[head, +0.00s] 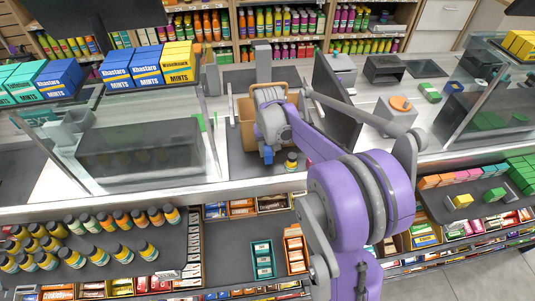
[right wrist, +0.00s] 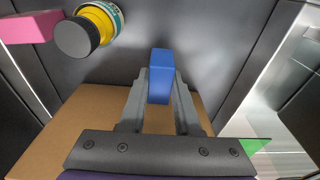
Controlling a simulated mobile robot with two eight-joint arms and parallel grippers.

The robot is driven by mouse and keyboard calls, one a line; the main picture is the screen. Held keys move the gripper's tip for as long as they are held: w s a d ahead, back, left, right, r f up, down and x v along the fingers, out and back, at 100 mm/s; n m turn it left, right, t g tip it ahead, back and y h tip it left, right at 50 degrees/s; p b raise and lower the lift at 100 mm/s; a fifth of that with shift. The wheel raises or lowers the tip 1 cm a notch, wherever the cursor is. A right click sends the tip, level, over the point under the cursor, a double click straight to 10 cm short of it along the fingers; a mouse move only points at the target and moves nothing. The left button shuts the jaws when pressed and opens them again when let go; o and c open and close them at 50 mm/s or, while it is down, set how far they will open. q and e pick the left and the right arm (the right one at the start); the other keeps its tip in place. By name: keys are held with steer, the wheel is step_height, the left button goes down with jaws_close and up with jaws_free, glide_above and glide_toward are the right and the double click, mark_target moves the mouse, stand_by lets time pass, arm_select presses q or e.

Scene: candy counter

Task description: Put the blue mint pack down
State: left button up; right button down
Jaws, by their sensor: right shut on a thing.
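The blue mint pack (right wrist: 160,75) is held between the two grey fingers of my right gripper (right wrist: 159,90) in the right wrist view. My left gripper is not in view.
A dark upright screen (head: 335,100) stands right of the basket. Glass-fronted cases flank this area.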

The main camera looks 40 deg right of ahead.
mark_target(267, 157)
step_height(267, 157, up, 7)
steer(key=shift+f, duration=0.1)
steer(key=shift+s+a+r, duration=0.25)
steer(key=shift+s, duration=0.05)
steer(key=s+a+f+b, duration=0.2)
steer(key=f, duration=0.1)
steer(key=s+a+f+b, duration=0.1)
steer(key=b, duration=0.1)
steer(key=shift+s+f, duration=0.15)
steer(key=shift+s, duration=0.1)
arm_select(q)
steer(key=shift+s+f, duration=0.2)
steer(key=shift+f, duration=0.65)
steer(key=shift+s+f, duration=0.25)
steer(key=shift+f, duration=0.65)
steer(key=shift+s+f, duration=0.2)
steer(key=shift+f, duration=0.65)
arm_select(e)
steer(key=shift+f, duration=2.25)
arm_select(q)
steer(key=shift+b, duration=0.3)
arm_select(e)
steer(key=shift+f, duration=0.1)
steer(key=c, duration=1.1)
jaws_free()
steer(key=shift+f, duration=0.15)
steer(key=o, duration=0.5)
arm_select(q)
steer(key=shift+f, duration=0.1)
